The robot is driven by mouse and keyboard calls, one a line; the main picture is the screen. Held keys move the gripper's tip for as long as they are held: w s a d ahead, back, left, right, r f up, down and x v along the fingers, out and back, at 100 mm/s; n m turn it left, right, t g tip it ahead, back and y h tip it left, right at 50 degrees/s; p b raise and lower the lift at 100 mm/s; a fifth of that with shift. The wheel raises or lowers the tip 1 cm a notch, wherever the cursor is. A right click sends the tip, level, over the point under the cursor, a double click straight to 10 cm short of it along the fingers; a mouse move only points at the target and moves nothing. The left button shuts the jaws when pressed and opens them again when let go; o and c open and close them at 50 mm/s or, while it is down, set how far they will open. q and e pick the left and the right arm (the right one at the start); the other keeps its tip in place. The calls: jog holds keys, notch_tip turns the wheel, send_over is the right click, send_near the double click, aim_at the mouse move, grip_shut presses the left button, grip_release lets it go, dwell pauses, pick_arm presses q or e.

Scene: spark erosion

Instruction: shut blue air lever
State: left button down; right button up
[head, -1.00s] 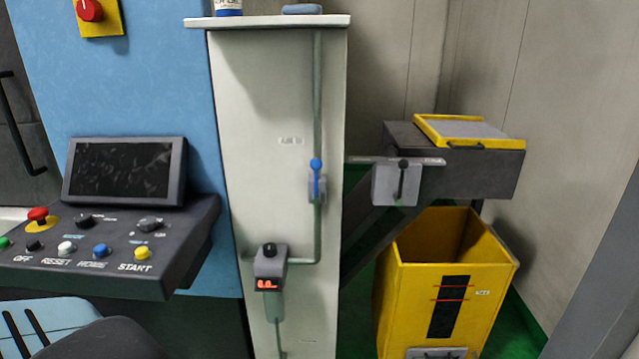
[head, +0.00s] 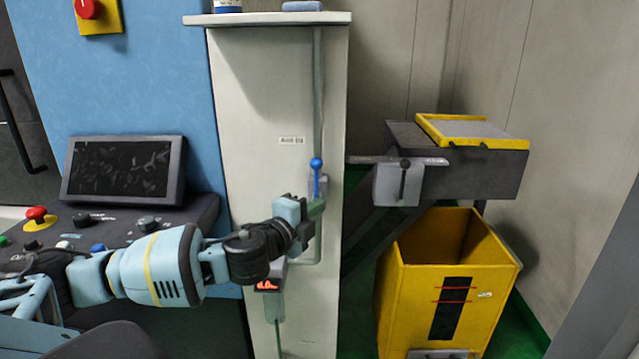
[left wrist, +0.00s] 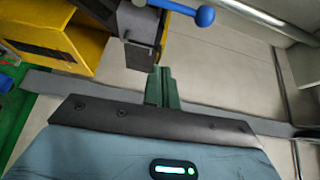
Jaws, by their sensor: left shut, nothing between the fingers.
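The blue air lever (head: 316,176) stands upright, ball end up, on a grey valve block on the pale column's front. In the left wrist view the lever's blue ball (left wrist: 205,16) and part of its shaft show near the top edge. My left gripper (head: 317,207) reaches in from the left, just below the lever. Its green fingers (left wrist: 160,85) are shut with nothing between them. They look apart from the lever, though the exact gap is hard to tell. My right gripper is not in view.
The pale column (head: 262,90) carries a pipe and a gauge with a red display (head: 268,286). A control panel (head: 125,225) with buttons is at left. Right of the column are a black-knobbed lever (head: 404,178), a dark chute (head: 490,172) and a yellow bin (head: 410,295).

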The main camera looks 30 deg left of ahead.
aim_at(317, 179)
pick_arm(q)
jog(key=shift+a+r, duration=0.45)
jog(key=shift+r, duration=0.25)
jog(key=shift+w, duration=0.1)
jog(key=w+a, duration=0.4)
jog(key=w, duration=0.4)
jog(key=shift+w+p, duration=0.25)
jog(key=shift+p, duration=0.05)
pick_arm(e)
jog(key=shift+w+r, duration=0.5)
pick_arm(q)
jog(key=shift+f, duration=0.1)
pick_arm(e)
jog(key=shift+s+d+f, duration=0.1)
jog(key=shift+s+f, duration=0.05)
